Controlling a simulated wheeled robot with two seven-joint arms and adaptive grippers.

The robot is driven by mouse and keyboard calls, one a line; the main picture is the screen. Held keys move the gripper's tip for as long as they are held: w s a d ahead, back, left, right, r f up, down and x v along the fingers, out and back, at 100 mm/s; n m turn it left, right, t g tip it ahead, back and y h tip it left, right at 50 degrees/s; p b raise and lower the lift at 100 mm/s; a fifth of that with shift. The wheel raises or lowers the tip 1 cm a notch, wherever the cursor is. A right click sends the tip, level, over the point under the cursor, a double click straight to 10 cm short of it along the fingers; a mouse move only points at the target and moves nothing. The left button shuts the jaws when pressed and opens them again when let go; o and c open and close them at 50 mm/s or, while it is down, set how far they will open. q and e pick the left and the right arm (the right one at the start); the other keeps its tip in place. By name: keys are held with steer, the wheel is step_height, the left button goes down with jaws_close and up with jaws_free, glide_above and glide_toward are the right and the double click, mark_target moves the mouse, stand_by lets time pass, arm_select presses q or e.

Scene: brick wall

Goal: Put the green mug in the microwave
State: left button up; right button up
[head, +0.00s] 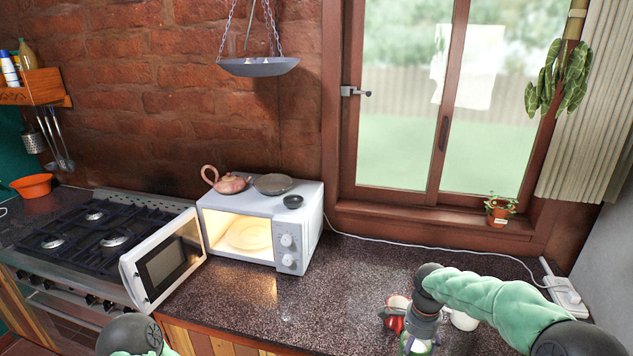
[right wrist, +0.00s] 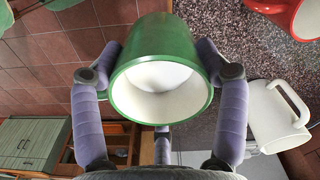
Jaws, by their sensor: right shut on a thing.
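The green mug (right wrist: 125,88) is held between the fingers of my right gripper (right wrist: 160,72), its white inside facing the right wrist camera. In the head view my right gripper (head: 419,332) is low at the right, over the counter, and mostly hides the mug. The white microwave (head: 312,222) stands on the counter left of it, with its door (head: 163,262) swung open to the left. Its lit inside holds a round plate (head: 248,236) and no mug. Of my left arm only a part shows at the bottom left; its gripper is out of view.
A red mug (head: 394,318) and a white mug (head: 464,320) stand near my right gripper. A teapot (head: 229,183), a pan (head: 273,184) and a small dark bowl (head: 293,202) sit on the microwave. The counter (head: 350,275) before the window is largely clear.

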steer(key=shift+w+a+f+n, duration=0.2)
steer(key=shift+f+n, duration=0.1)
steer(key=shift+f, duration=0.3)
steer(key=shift+s+a+f+n+b, duration=0.2)
steer(key=shift+f+n+b, duration=0.1)
steer(key=shift+n, duration=0.1)
steer(key=s+a+f+n+b, duration=0.2)
steer(key=s+a+f+n, duration=0.1)
steer(key=f+n, duration=0.3)
steer(key=s+a+f+n+b, duration=0.3)
steer(key=s+f+n, duration=0.1)
steer(key=n, duration=0.3)
steer(key=shift+s+a+f+n, duration=0.25)
steer(key=shift+s+f+n, duration=0.05)
steer(key=shift+f, duration=0.55)
